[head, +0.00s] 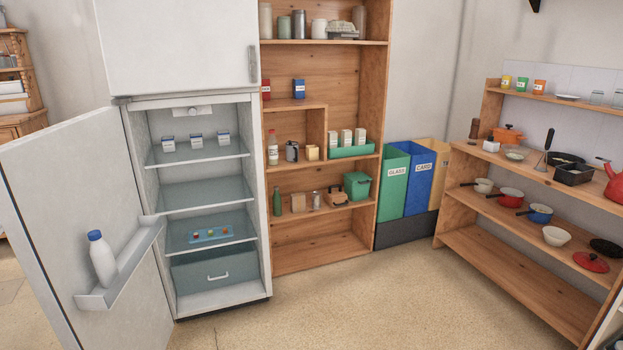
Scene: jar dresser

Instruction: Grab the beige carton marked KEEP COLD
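I cannot read the words KEEP COLD on anything in the head view. Several pale cartons (346,138) stand in a green tray (352,152) on the wooden shelf unit; their markings are too small to read. Three small white and dark blue boxes (196,140) stand on the top shelf of the open fridge (199,170). Which of these is the named carton, I cannot tell. Neither of my grippers is in view.
The fridge door (85,230) hangs open to the left, with a white blue-capped bottle (102,260) in its rack. Green, blue and tan bins (421,180) stand right of the shelf unit. A low shelf with pots (511,198) is at right. The floor (370,300) between is clear.

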